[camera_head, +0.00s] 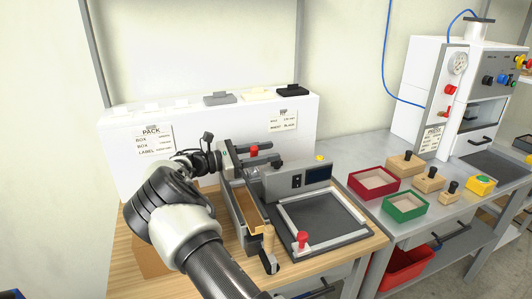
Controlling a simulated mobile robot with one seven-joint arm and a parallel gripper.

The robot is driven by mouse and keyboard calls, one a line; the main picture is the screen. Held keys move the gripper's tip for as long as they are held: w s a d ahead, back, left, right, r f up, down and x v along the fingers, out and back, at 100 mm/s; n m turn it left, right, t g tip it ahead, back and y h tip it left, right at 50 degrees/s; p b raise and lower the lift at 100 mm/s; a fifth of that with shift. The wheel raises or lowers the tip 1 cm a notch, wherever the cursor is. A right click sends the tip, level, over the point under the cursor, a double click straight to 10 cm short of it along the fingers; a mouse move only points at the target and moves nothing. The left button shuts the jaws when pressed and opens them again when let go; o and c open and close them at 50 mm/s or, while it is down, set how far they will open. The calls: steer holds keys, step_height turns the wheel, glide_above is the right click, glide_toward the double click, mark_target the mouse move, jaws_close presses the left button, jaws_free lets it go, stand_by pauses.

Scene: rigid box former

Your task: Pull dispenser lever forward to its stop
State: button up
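The dispenser (243,212) is a long grey trough with tan material inside, on the wooden bench left of the box former. A lever-like part with a light wooden handle (268,238) stands upright at its front end. A red knob (254,151) sits on dark bars at its back end. I cannot tell for certain which is the dispenser lever. My arm reaches in from the bottom. My gripper (215,160) is at the back left of the dispenser, near the red-knob end and apart from the wooden handle. Its fingers are too small and hidden to read.
The box former (325,218) has a grey frame and a red knob (303,240) at its front. A white shelf box (225,120) stands behind. On the metal table are a red tray (374,194), a green tray (404,217), wooden blocks and a white press machine (430,80).

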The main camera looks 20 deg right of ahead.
steer(key=shift+a, duration=0.1)
steer(key=a, duration=1.7)
